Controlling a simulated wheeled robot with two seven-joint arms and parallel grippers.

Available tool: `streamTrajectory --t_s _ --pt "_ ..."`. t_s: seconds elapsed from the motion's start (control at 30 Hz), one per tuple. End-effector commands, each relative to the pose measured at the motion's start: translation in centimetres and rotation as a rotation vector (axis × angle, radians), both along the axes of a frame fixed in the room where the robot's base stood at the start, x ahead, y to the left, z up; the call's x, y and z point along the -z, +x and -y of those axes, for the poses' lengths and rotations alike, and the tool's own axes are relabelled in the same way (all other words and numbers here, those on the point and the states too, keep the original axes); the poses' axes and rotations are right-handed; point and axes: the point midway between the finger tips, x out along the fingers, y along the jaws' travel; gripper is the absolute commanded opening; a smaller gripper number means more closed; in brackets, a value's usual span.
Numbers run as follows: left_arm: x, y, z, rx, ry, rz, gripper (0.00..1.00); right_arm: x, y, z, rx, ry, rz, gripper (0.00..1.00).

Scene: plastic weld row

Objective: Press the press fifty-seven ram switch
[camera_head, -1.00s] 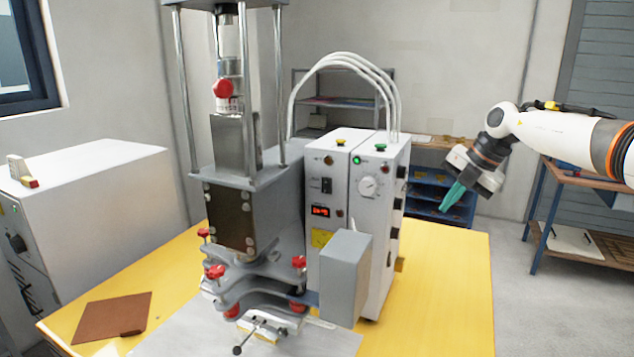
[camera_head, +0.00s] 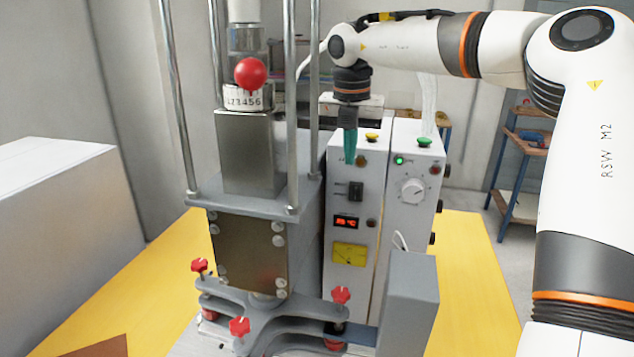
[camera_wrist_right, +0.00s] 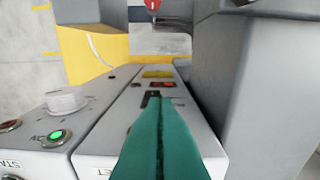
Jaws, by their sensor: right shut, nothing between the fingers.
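A black switch (camera_head: 355,190) sits on the front of the left half of the grey control box, above a red digital display (camera_head: 346,222). I take it as the ram switch, but its label is not readable. My right gripper (camera_head: 350,158), with teal fingers, is shut and empty, pointing down at the top front edge of this box, above the switch. In the right wrist view the shut fingertips (camera_wrist_right: 160,100) overlap the black switch (camera_wrist_right: 151,96) and partly hide it. I cannot tell whether they touch it. My left gripper is not in view.
The press (camera_head: 248,240) with steel columns and red knobs stands close left of the box. A grey block (camera_head: 408,303) stands in front of its right half. A yellow button (camera_head: 372,137), green button (camera_head: 424,142) and dial (camera_head: 412,191) are nearby. The yellow table (camera_head: 462,265) is bare at right.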

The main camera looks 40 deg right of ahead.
Motion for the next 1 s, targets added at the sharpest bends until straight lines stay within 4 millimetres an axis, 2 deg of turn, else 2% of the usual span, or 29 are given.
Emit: streamTrajectory --t_s 0.13,0.4,0.5,0.67,0.8,1.0 --pt "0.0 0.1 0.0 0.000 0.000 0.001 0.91 -0.1 0.0 0.0 0.000 -0.002 -0.001 0.00" --pt "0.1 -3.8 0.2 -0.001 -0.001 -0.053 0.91 0.0 0.0 0.0 0.000 -0.002 -0.001 0.00" --pt "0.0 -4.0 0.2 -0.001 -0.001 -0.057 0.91 0.5 0.0 0.0 -0.001 -0.001 -0.003 0.00" --pt "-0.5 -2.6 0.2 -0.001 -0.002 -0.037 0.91 2.7 0.1 0.2 -0.002 0.001 -0.005 0.00" --pt "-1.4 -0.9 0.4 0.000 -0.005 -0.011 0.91 5.2 0.2 0.5 -0.002 0.001 -0.004 0.00" --pt "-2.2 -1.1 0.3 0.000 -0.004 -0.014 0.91 8.3 0.5 0.8 -0.001 0.000 -0.004 0.00"
